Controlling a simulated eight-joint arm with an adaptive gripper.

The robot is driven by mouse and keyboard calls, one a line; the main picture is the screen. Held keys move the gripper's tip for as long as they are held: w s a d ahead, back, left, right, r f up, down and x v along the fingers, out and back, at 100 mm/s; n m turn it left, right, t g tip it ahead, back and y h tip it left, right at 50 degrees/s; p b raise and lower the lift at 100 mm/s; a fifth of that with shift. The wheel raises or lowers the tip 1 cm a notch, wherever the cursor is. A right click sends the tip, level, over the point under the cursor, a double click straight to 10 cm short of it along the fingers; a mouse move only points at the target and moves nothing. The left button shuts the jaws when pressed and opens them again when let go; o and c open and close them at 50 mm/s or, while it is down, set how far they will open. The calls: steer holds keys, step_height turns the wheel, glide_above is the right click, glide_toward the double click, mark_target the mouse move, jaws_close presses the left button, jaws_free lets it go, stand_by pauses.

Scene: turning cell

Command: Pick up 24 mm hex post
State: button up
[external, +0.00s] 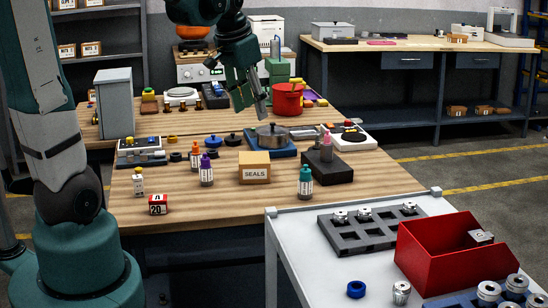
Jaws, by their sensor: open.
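My gripper (252,104) hangs above the wooden bench near the lidded steel pot (272,136), pointing down and empty, with its fingers apart. It is well away from the grey cart at front right. I cannot tell for certain which part is the 24 mm hex post. Small silver metal parts show on the cart: a single one (401,292) stands at the front, a squarish one (480,237) is in the red bin (425,262), and several sit along the back row of the dark slotted tray (345,238). Their size marks are too small to read.
A blue ring (356,289) lies on the cart. A blue holder (452,301) with several silver cylinders is at its front right corner. On the bench stand a SEALS box (254,167), bottles, a dark block (328,168) and a red pot (288,100). The cart's left part is clear.

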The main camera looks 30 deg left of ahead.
mark_target(305, 165)
steer(key=w+d+f+m+g, duration=0.1)
steer(key=w+d+f, duration=0.1)
steer(key=w+f, duration=0.3)
steer(key=w+d+f+m+g+b, duration=0.1)
steer(key=w+d+f+m, duration=0.1)
steer(key=w+f, duration=0.4)
steer(key=w+d+f+m+g, duration=0.1)
steer(key=w+d+f, duration=0.1)
steer(key=w+f, duration=0.4)
steer(key=shift+w+d+f+m+g, duration=0.1)
steer(key=shift+f+m+g, duration=0.05)
steer(key=shift+f, duration=0.7)
steer(key=shift+w+d+f+m+g, duration=0.1)
steer(key=shift+f+m+g, duration=0.05)
steer(key=shift+f, duration=0.7)
steer(key=shift+w+f, duration=0.15)
steer(key=shift+f, duration=0.3)
steer(key=shift+f, duration=1.3)
steer(key=shift+w+d+f, duration=0.15)
steer(key=shift+f, duration=2.45)
